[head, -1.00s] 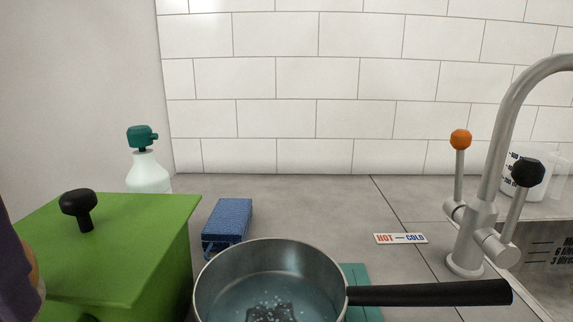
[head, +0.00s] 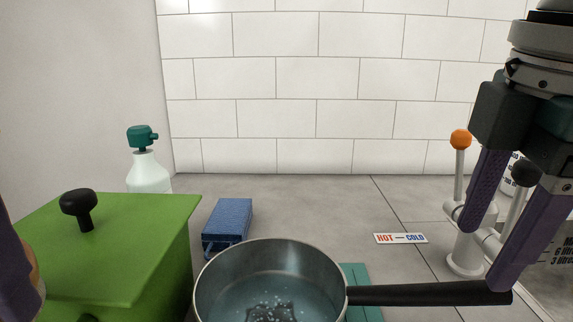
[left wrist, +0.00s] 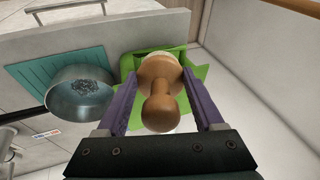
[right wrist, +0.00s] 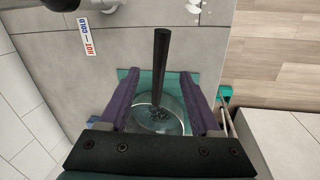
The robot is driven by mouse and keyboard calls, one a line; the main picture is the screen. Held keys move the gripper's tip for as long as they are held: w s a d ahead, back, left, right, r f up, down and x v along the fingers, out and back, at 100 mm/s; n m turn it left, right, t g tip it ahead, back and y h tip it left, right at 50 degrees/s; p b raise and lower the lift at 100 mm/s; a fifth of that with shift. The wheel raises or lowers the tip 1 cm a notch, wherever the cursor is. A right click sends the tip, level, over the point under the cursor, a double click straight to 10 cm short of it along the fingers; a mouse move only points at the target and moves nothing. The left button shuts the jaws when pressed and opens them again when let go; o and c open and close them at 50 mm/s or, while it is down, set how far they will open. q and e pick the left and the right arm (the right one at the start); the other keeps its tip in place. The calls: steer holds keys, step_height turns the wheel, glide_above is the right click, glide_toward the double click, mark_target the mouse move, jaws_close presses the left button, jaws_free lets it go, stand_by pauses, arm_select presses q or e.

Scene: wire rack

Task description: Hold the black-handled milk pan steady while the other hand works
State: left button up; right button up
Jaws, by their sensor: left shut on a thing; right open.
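The milk pan (head: 215,278) stands at the bottom of the head view, with bubbly liquid inside. Its black handle (head: 420,294) points right. My right gripper (head: 478,258) is open, its fingers slanting down by the handle's end; one fingertip overlaps the handle there. In the right wrist view the handle (right wrist: 162,60) lies between the spread fingers, apart from both. My left gripper (left wrist: 162,100) is shut on a brown knobbed tool (left wrist: 160,112), away from the pan (left wrist: 60,100).
A green box (head: 140,225) with a black knob stands left of the pan. A blue sponge-like block (head: 229,220) and a white bottle (head: 148,172) are behind. A teal mat (head: 358,280) lies under the pan. The tap (head: 462,262) stands close behind my right gripper.

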steer(key=f, duration=0.4)
steer(key=w+f, duration=0.1)
steer(key=f, duration=0.2)
steer(key=w+f, duration=0.1)
steer(key=f, duration=0.3)
steer(key=shift+w+d+f, duration=0.1)
steer(key=shift+w+f, duration=0.05)
steer(key=shift+f, duration=0.15)
jaws_close()
stand_by(2.0)
